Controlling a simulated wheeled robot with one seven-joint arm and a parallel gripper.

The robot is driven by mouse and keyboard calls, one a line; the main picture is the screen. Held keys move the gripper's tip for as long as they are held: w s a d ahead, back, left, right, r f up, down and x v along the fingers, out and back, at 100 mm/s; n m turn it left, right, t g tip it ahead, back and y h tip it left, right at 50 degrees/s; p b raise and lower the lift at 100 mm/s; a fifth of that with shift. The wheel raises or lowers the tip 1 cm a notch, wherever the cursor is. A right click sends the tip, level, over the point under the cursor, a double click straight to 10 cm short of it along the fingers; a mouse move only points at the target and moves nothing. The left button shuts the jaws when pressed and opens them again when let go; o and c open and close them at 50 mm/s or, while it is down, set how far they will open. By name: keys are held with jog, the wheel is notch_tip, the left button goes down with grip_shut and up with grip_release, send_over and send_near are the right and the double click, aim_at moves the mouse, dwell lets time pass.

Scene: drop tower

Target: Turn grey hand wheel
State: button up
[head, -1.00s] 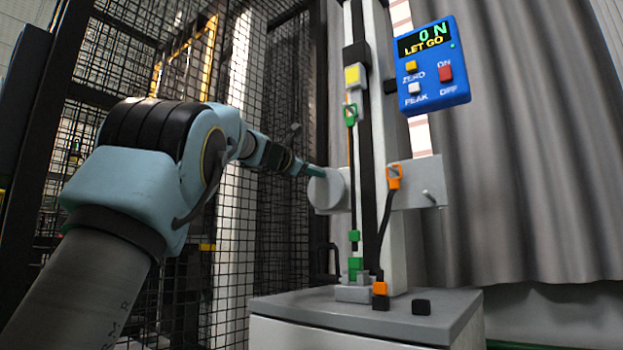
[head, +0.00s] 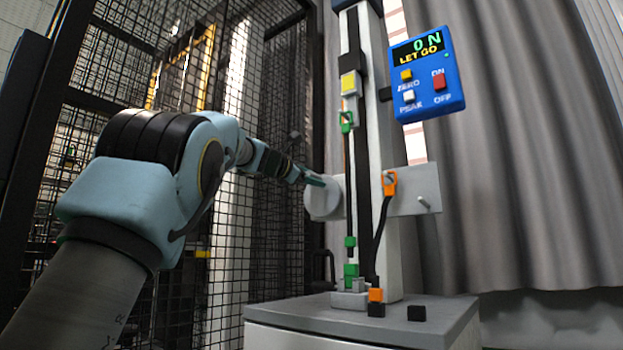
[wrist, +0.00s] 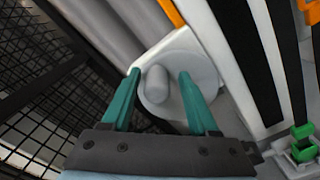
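The grey hand wheel (head: 322,204) is a round disc on the left side of the tower's carriage. In the wrist view the wheel (wrist: 206,75) fills the space ahead of my gripper, and a rounded grey handle (wrist: 157,86) sticks out from its face. My gripper (wrist: 158,72) is open, with its two green fingers on either side of the handle. Gaps show between the handle and both fingers. In the head view my gripper (head: 317,181) is at the wheel's upper left, and its fingers are small and partly merged there.
A blue meter (head: 428,75) reads "0 N" and "LET GO". An orange clip (head: 389,184) and cord hang on the carriage (head: 414,188). A green clip (head: 346,121) hangs left. Mesh fencing (head: 270,240) stands close on the left. The tower stands on a grey-topped base (head: 440,328).

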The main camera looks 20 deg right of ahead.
jog(key=v, duration=1)
jog(key=shift+s+a+b, duration=0.15)
jog(key=shift+a+b, duration=0.15)
jog(key=shift+a, duration=0.1)
